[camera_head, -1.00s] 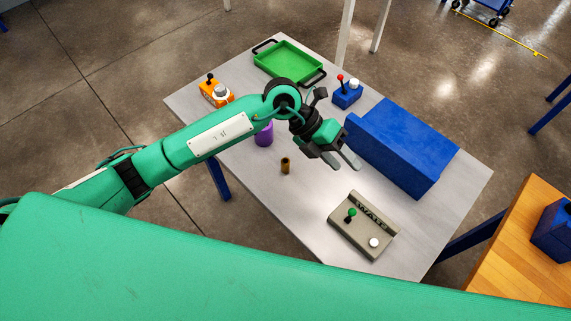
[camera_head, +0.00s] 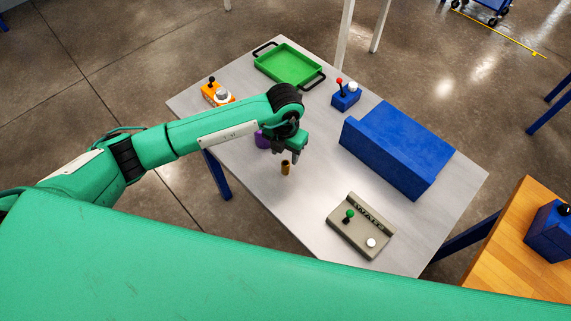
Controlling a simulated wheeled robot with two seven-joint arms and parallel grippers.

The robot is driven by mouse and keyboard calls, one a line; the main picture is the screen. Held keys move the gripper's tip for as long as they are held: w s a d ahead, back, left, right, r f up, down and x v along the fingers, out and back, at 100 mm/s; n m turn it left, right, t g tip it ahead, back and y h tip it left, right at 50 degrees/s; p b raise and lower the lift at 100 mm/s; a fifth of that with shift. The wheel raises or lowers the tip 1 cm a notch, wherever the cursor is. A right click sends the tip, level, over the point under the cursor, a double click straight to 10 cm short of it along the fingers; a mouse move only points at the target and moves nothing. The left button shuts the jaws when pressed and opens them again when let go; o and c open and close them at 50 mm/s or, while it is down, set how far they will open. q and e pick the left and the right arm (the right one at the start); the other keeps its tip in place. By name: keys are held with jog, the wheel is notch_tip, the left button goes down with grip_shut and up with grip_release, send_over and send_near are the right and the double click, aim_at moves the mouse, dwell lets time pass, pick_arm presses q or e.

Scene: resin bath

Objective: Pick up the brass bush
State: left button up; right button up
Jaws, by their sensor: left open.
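The brass bush (camera_head: 286,168) is a small, dark gold upright cylinder on the grey table (camera_head: 240,185). My left gripper (camera_head: 288,157) points down just above and behind the bush, its fingers dark and partly hidden by the wrist. It is open, and nothing shows between its fingers. I cannot tell whether a finger touches the bush. My right gripper is not in view.
A purple cylinder (camera_head: 262,140) stands partly hidden behind my left arm. A large blue block (camera_head: 400,150), a green tray (camera_head: 289,62), an orange box (camera_head: 214,92), a small blue box (camera_head: 346,97) and a grey control box (camera_head: 360,228) stand around.

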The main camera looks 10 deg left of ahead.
aim_at(286, 163)
pick_arm(q)
jog(key=shift+f, duration=0.3)
notch_tip(286, 163, down, 4)
jog(key=p, duration=0.3)
jog(key=shift+s+d+f, duration=0.1)
jog(key=shift+f, duration=0.6)
jog(key=c, duration=1)
grip_shut()
jog(key=shift+r, duration=0.1)
